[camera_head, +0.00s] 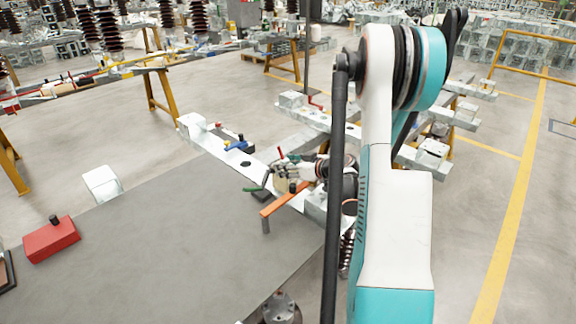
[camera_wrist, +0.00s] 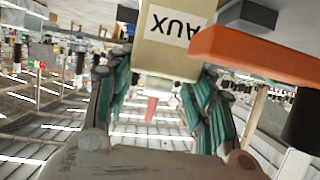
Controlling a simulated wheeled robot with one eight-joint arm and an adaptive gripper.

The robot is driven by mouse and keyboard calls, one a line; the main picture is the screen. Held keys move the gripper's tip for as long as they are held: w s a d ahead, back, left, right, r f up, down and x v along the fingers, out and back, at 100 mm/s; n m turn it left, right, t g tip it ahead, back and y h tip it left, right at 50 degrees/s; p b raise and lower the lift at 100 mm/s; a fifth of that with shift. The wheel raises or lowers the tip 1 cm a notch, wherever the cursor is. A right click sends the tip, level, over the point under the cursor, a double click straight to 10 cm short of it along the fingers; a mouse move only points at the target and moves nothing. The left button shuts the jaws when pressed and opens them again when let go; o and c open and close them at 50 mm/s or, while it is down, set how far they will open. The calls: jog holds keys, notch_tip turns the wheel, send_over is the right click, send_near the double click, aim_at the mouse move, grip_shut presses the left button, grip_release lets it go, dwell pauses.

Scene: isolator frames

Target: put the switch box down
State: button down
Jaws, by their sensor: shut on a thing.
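The switch box is a cream box marked AUX (camera_wrist: 178,35); the lettering shows upside down in the wrist view. In the head view the box (camera_head: 283,181) is small and partly covered by my gripper. My gripper (camera_wrist: 163,85) is shut on it, with one teal finger at each side. In the head view my gripper (camera_head: 305,172) is over the pale metal beam at the right edge of the grey table top. I cannot tell whether the box touches anything beneath it.
An orange bar (camera_head: 284,201) is close beside the box; it also fills the right of the wrist view (camera_wrist: 255,55). A blue-handled part (camera_head: 238,145) sits on the metal beam (camera_head: 212,143). A red box (camera_head: 51,240) is on the grey table top (camera_head: 170,250), whose middle is clear.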

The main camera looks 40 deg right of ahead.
jog(key=shift+f, duration=0.1)
jog(key=c, duration=0.7)
grip_release()
jog(key=shift+c, duration=0.2)
jog(key=shift+r, duration=0.2)
jog(key=p+v, duration=0.4)
jog(key=v, duration=0.8)
jog(key=shift+r, duration=0.35)
